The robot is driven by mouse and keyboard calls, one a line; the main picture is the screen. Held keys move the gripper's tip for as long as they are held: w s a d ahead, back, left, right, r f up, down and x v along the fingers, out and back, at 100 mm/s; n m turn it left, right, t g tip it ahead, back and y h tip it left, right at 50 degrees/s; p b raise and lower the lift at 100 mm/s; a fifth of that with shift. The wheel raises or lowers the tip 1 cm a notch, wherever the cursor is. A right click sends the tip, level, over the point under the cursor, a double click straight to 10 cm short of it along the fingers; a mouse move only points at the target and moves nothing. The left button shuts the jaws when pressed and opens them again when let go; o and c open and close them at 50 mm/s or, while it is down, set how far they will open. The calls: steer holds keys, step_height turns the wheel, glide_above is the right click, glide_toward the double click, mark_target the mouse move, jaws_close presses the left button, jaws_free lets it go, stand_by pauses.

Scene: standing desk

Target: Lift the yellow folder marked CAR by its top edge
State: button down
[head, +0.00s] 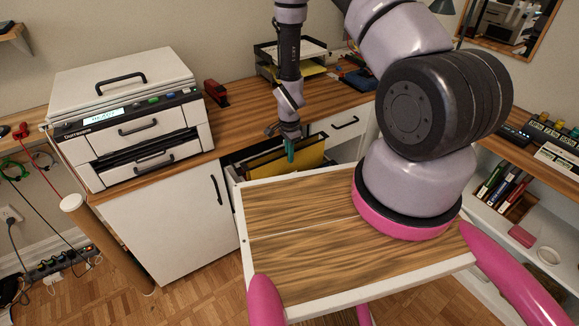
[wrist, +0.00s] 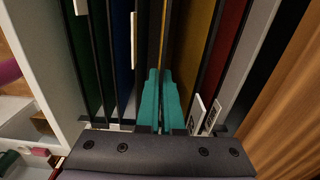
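A yellow folder (head: 310,154) shows among hanging folders in the open drawer below my gripper (head: 289,151). In the wrist view my gripper (wrist: 161,88) points down into the drawer, its two teal fingers close together. A thin yellow edge (wrist: 163,35) runs between the fingertips, and they look shut on it. A broader yellow face (wrist: 196,45) lies just to the right; I cannot tell if it is the same folder. White label tabs (wrist: 203,113) stand right of the fingers, their lettering too small to read. The folder's lower part is hidden.
Green (wrist: 82,60), blue (wrist: 123,55) and red (wrist: 224,45) folders hang close on both sides. The drawer wall (wrist: 45,60) is at the left. A printer (head: 125,110) and a red stapler (head: 216,93) stand on the desk. A paper tray (head: 265,60) is behind.

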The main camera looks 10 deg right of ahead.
step_height(320, 180, up, 19)
stand_by(0.4)
steer(key=shift+r, duration=0.1)
step_height(320, 180, up, 5)
stand_by(0.9)
